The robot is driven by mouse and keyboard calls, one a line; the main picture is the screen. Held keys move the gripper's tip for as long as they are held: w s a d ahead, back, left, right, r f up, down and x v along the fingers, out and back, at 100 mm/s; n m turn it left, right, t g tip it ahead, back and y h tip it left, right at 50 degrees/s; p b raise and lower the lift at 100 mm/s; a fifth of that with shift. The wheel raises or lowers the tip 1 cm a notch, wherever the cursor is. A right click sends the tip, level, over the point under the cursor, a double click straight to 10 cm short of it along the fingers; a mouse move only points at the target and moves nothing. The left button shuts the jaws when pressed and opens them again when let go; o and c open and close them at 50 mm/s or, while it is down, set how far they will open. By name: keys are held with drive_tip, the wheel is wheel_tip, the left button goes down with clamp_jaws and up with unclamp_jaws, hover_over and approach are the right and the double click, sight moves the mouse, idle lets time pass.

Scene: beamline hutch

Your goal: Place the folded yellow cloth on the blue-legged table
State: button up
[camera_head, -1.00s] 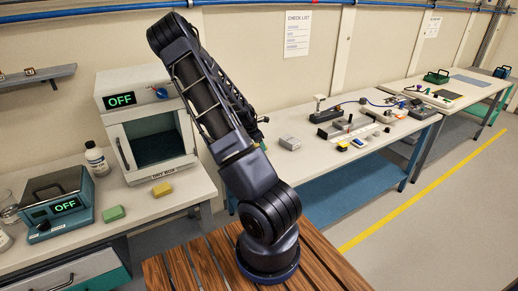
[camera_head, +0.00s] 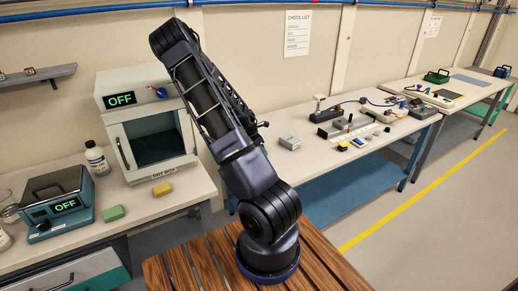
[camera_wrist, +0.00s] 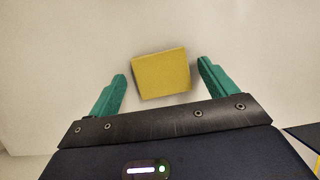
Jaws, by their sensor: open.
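The folded yellow cloth (camera_head: 162,189) lies on the left bench, in front of the dry box. In the wrist view a yellow block-like shape, taken as this cloth (camera_wrist: 162,74), lies on a pale surface ahead of my gripper (camera_wrist: 162,70). My gripper is open, with one teal finger to each side of the cloth in the picture; nothing is held. The height of the fingers above it is hard to tell. In the head view my arm hides the gripper. The blue-legged table (camera_head: 312,168) is the middle one, with a pale top and a blue lower shelf.
A green block (camera_head: 114,212) lies left of the cloth, and the dry box (camera_head: 150,140) stands behind it. A teal device (camera_head: 60,205) and a bottle (camera_head: 96,160) are further left. The middle table holds a grey block (camera_head: 290,143) and several instruments; its front left top is clear.

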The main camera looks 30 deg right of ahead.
drive_tip(key=shift+r, duration=0.1)
drive_tip(key=v, duration=1.2)
drive_tip(key=s+a+r+m+t+y, duration=0.1)
drive_tip(key=s+a+r+m+y, duration=0.2)
drive_tip(key=s+a+r+m, duration=0.4)
drive_tip(key=s+a+r+m+t+y, duration=0.1)
drive_tip(key=s+a+r+m+y, duration=0.3)
drive_tip(key=a+r, duration=0.55)
drive_tip(key=s+a+r+m+t+h, duration=0.1)
drive_tip(key=s+a+r+m, duration=0.1)
drive_tip(key=s, duration=0.4)
drive_tip(key=s+a+r+m, duration=0.2)
drive_tip(key=s+a+r, duration=0.1)
drive_tip(key=s+r, duration=0.2)
drive_tip(key=s+a+r+m+t+h, duration=0.1)
drive_tip(key=s+a+r+m, duration=0.1)
drive_tip(key=s, duration=0.6)
wheel_tip(320, 180, up, 2)
drive_tip(key=shift+a+r+m+t+h, duration=0.1)
drive_tip(key=shift+a+m+t+h, duration=0.2)
drive_tip(key=shift+m, duration=0.2)
